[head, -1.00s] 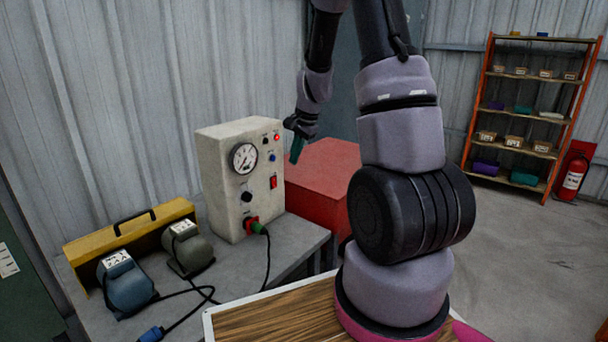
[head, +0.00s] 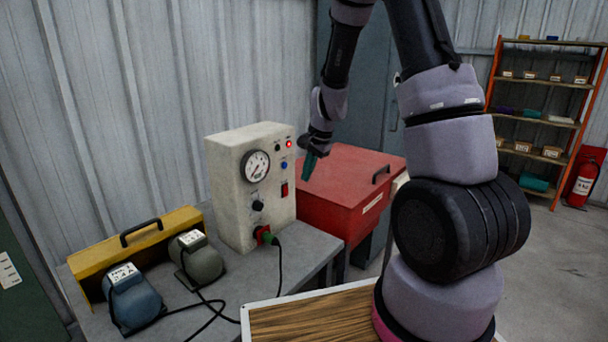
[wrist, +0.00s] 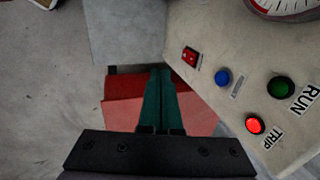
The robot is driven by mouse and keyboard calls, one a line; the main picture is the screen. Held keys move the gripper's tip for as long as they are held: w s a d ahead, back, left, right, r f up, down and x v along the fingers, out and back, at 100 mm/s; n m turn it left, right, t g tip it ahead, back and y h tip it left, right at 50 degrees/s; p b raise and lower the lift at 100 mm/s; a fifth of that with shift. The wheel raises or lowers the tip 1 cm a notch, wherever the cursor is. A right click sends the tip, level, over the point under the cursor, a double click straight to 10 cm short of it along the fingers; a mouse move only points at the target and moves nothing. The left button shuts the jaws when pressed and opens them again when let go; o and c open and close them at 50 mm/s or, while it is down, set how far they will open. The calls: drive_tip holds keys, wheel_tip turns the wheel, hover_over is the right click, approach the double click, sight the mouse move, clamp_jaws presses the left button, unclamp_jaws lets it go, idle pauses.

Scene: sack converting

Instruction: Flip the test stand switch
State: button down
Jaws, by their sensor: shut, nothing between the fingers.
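The test stand (head: 228,196) is a cream box with a round gauge (head: 255,166), standing on a grey bench at the centre left of the head view. Its red rocker switch (head: 284,190) is low on the right of the front panel; it also shows in the wrist view (wrist: 190,56). My gripper (head: 308,178) has teal fingers, shut and empty, in front of the panel and apart from it. In the wrist view the fingers (wrist: 162,76) point past the panel, with the switch to their right. I cannot tell which way the switch is set.
A lit red TRIP lamp (wrist: 255,125), a dark green RUN lamp (wrist: 281,87) and a blue button (wrist: 222,78) are on the panel. A red chest (head: 335,200) stands right of the stand. Two motors (head: 132,298) and a yellow case (head: 135,248) sit on the bench.

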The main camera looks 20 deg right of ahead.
sight(286, 195)
drive_tip(key=w+a+f, duration=0.3)
drive_tip(key=w+f, duration=0.2)
drive_tip(key=f, duration=0.2)
drive_tip(key=shift+a+f, duration=0.25)
drive_tip(key=shift+a, duration=0.15)
drive_tip(key=shift+w, duration=0.15)
drive_tip(key=shift+w+a+f, duration=0.1)
drive_tip(key=shift+a+f, duration=0.05)
drive_tip(key=shift+r, duration=0.85)
